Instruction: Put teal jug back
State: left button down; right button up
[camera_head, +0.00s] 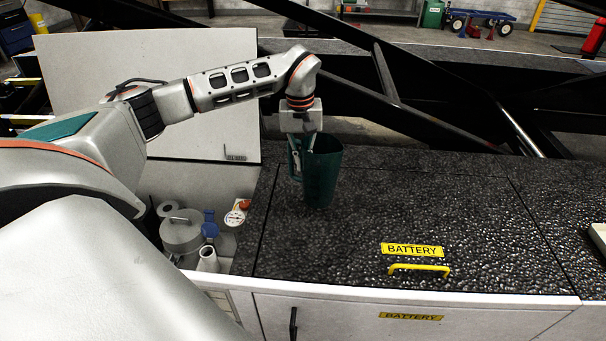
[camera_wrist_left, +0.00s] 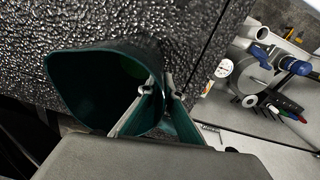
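The teal jug (camera_head: 322,178) is upright at the left part of the black textured deck (camera_head: 400,215). I cannot tell whether its base touches the deck or hangs just above it. My left gripper (camera_head: 302,158) reaches down from above at the jug's left side, where the handle is. In the left wrist view the two fingers (camera_wrist_left: 160,95) stand on either side of a teal part at the handle side, beside the jug's open mouth (camera_wrist_left: 108,88), and look closed on it. The jug looks empty. My right gripper is not in view.
Left of the deck is an open compartment with a raised pale lid (camera_head: 150,90). It holds a grey can (camera_head: 181,235), a gauge (camera_head: 234,218) and other parts. A closed battery lid has a yellow handle (camera_head: 419,268). Dark beams (camera_head: 400,80) run behind the deck.

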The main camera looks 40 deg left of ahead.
aim_at(303, 174)
pick_arm(q)
notch_tip(303, 174, down, 4)
jog(key=shift+r, duration=0.25)
jog(key=shift+f, duration=0.65)
jog(key=c, duration=2.3)
grip_release()
notch_tip(303, 174, up, 12)
jog(key=shift+s+a+r, duration=0.1)
jog(key=shift+s+a, duration=0.05)
